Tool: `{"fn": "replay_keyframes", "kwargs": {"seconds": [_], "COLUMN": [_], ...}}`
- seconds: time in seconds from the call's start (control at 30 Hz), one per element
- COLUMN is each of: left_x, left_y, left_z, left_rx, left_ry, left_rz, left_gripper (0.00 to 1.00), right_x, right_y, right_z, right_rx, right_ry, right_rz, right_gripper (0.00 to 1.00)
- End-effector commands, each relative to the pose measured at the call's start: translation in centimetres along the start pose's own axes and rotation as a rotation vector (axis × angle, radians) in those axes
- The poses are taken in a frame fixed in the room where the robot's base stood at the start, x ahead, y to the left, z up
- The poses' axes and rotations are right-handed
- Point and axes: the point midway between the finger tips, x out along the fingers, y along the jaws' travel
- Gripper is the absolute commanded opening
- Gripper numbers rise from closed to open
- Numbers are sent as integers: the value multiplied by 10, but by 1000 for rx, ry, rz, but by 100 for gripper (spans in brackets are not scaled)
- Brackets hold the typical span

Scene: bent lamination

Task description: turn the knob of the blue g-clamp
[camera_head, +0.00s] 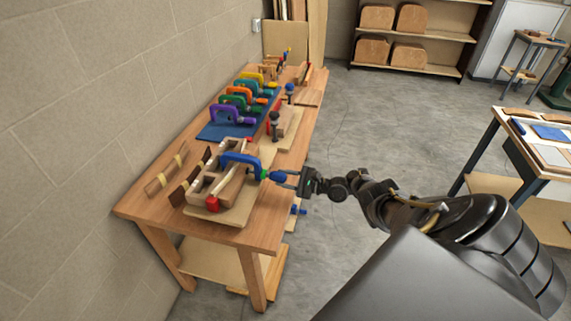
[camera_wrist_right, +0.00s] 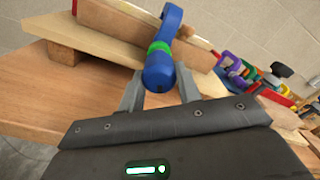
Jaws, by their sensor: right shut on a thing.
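The blue g-clamp (camera_head: 238,158) sits over a wooden bent-lamination form (camera_head: 226,191) near the front end of the bench, with its screw end pointing right. Its blue knob (camera_head: 277,176) has a green collar beside it. My right gripper (camera_head: 283,178) reaches in from the right and is shut on the knob. In the right wrist view the knob (camera_wrist_right: 158,70) lies between the two fingers, with the blue clamp frame (camera_wrist_right: 172,20) behind it. The fingers hide the sides of the knob. My left gripper is not in view.
A row of coloured clamps (camera_head: 235,103) stands on a blue mat (camera_head: 215,131) farther along the wooden bench (camera_head: 265,226). A wall borders the bench's left. The floor (camera_head: 385,125) right of it is clear.

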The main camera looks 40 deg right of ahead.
Motion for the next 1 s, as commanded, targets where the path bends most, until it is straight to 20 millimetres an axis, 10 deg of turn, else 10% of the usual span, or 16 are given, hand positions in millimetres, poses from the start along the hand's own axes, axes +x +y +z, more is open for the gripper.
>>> {"fn": "replay_keyframes", "kwargs": {"seconds": [0.2, 0.57, 1.0], "left_x": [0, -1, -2], "left_y": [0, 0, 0], "left_z": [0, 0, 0], "left_rx": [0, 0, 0], "left_ry": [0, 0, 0], "left_rz": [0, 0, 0], "left_gripper": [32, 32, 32], "right_x": [0, -9, -87], "right_y": [0, 0, 1], "right_z": [1, 0, 0], "right_rx": [0, 0, -1], "right_ry": [-3, 1, 0], "right_rz": [-1, -1, 2], "right_gripper": [56, 56, 56]}}
